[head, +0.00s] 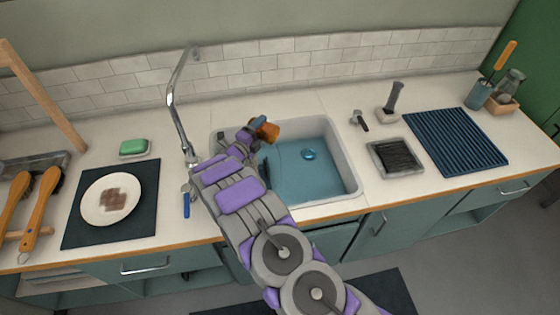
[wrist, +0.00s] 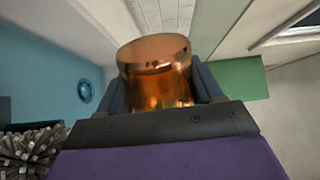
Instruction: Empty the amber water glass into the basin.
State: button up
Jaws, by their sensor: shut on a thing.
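The amber water glass (head: 267,130) is held by my gripper (head: 258,124) over the back left part of the basin (head: 352,185). It looks tipped over to the side in the head view. In the wrist view the glass (wrist: 156,75) sits between the two dark fingers of my gripper (wrist: 163,85), which touch its sides. The blue basin floor (wrist: 55,75) and the round drain (wrist: 85,91) show to the left there. I cannot tell whether any water is in the glass.
The tap (head: 176,105) rises at the basin's back left. A plate with a brown stain (head: 95,210) lies on a dark mat to the left, near a green soap (head: 134,147). A blue ribbed mat (head: 455,140) lies to the right. Bristles (wrist: 30,148) show near my gripper.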

jog(key=shift+r+m+b, duration=0.15)
jog(key=shift+m+b, duration=0.35)
jog(key=shift+b, duration=0.2)
jog(key=shift+d+r+m+b, duration=0.1)
jog(key=shift+r+m+b, duration=0.1)
jog(key=shift+m+b, duration=0.1)
jog(key=shift+s+d+f+m, duration=0.15)
jog(key=shift+d+f+m, duration=0.05)
jog(key=shift+m, duration=0.35)
jog(key=shift+s+d+f+m, duration=0.1)
jog(key=shift+d+f+m, duration=0.05)
jog(key=shift+m, duration=0.4)
jog(key=shift+w+a+r+n, duration=0.15)
jog(key=shift+a+r+n, duration=0.2)
jog(key=shift+n, duration=0.35)
jog(key=shift+a+r+n+p, duration=0.1)
jog(key=shift+a+n+p, duration=0.05)
jog(key=shift+n+p, duration=0.45)
jog(key=shift+w+a+f+n+p, duration=0.15)
jog(key=shift+f+n+p, duration=0.15)
jog(key=shift+n+p, duration=0.2)
